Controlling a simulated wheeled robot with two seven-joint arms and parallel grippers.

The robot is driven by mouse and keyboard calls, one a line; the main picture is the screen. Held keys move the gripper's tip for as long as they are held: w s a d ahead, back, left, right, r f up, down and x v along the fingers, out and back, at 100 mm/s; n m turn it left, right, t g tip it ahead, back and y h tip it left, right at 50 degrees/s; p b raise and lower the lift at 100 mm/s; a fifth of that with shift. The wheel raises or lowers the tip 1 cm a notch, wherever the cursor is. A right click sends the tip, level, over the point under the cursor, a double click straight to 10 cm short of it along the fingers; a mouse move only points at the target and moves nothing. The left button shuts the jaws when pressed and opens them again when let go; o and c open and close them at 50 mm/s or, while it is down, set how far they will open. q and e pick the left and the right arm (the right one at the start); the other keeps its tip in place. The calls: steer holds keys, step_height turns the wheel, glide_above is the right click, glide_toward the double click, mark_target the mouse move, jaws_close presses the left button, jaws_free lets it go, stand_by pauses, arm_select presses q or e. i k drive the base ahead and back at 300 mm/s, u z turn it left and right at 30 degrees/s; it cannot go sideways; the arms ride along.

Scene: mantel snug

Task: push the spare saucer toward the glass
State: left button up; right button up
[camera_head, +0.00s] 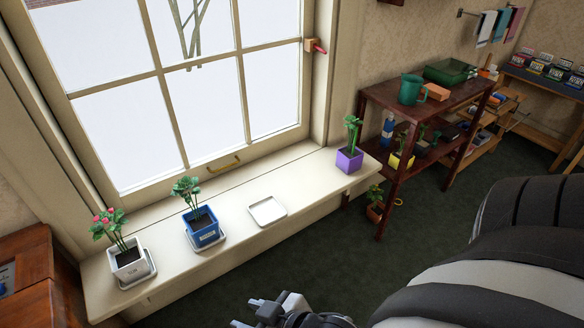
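The spare saucer (267,211) is a white, square, shallow dish. It lies empty on the cream windowsill (300,190), near the middle of its length and apart from the pots. The window glass (205,115) rises behind the sill, with a strip of bare sill between it and the saucer. My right gripper (243,312) is at the bottom edge of the view, in front of the sill and nearer to me than the saucer. Its two fingers are apart with nothing between them. My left gripper is out of view.
Left of the saucer, a blue pot (203,228) and a white pot (129,262) stand on saucers. A purple pot (349,160) stands at the sill's right end. A gold window handle (223,165) sits low on the frame. A dark red shelf (430,105) stands right.

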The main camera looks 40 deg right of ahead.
mark_target(265, 212)
steer(key=z, duration=1.55)
